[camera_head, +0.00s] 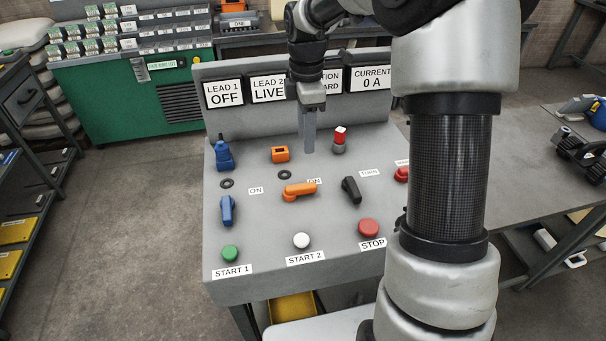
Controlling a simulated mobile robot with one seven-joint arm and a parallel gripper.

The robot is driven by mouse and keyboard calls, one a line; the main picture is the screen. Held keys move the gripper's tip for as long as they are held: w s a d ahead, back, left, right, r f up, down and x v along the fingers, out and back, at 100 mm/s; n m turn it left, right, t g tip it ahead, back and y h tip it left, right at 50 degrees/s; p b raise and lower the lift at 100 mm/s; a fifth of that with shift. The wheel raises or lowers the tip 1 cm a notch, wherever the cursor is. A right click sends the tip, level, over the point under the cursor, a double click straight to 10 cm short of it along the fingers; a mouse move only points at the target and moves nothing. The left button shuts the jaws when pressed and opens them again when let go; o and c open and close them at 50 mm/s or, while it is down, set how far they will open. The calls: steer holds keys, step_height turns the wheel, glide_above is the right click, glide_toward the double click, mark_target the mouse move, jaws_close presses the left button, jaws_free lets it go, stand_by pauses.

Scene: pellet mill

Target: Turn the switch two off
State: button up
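A grey sloped control panel (226,258) stands in the middle of the head camera view. An orange rotary handle (299,191) sits in the second column above the white START 2 button (301,241); it lies roughly sideways, with part of an ON label beside it. The display above (268,89) reads LEAD 2 LIVE, partly covered by my arm. My gripper (309,148) points down over the panel's upper part, above and behind the orange handle and apart from it. I see its fingers edge-on, so their opening is hidden.
A blue rotary handle (227,210), a black handle (351,190), a green button (230,253) and a red STOP button (368,228) are close by. Behind them stand a blue plug (224,157), an orange socket (280,154) and a red-topped post (339,140). My arm covers the panel's right side.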

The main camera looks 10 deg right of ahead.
mark_target(306, 185)
step_height(306, 185, down, 16)
steer(key=shift+f, duration=0.1)
stand_by(0.4)
jaws_close()
